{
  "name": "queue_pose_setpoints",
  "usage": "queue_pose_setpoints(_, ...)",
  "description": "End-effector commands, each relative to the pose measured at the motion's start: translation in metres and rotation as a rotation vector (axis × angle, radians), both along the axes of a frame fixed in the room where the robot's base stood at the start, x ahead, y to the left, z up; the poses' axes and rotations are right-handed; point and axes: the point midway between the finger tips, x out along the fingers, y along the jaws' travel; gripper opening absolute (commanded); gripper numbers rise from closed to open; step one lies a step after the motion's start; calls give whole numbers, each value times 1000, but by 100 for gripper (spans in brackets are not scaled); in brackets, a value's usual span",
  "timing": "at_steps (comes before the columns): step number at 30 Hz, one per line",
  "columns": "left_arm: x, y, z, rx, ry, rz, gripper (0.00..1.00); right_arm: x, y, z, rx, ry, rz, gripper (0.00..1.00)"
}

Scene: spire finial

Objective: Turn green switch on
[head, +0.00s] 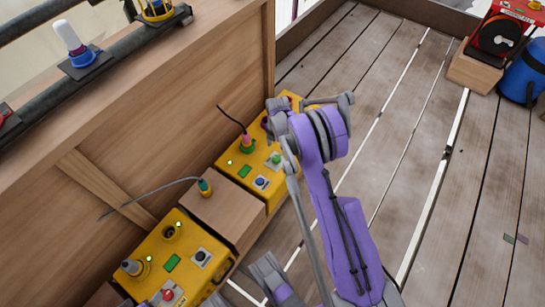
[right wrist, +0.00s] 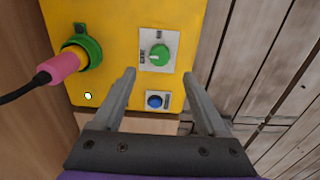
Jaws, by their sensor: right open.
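The green switch (right wrist: 159,54) is a round knob on a grey plate, with a white mark pointing to the lower left. Small dark labels flank it, too small to read. It also shows in the head view (head: 276,158), on the middle yellow box (head: 233,155). My right gripper (right wrist: 159,76) is open and empty, its two grey fingers spread left and right of the space just below the knob, apart from it. In the head view its jaws do not show clearly at the end of the purple arm.
A blue button (right wrist: 155,101) sits just below the switch. A pink plug (right wrist: 62,66) is in a green socket (right wrist: 88,46) to the left. Another yellow box (head: 160,262) with a red button stands nearer. A wooden wall (head: 150,110) rises at left; open plank floor lies right.

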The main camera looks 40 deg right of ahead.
Motion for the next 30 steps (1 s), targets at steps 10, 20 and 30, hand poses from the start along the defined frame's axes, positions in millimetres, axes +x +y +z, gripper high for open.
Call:
queue_pose_setpoints(10,3,0,-15,0,0,0,67,1,1,-65,0,-1,-1,75)
queue_pose_setpoints(20,3,0,-17,0,-1,0,67,0,1,-82,0,0,-1,75)
queue_pose_setpoints(30,3,0,-17,0,-1,0,67,0,1,-82,0,0,-2,45)
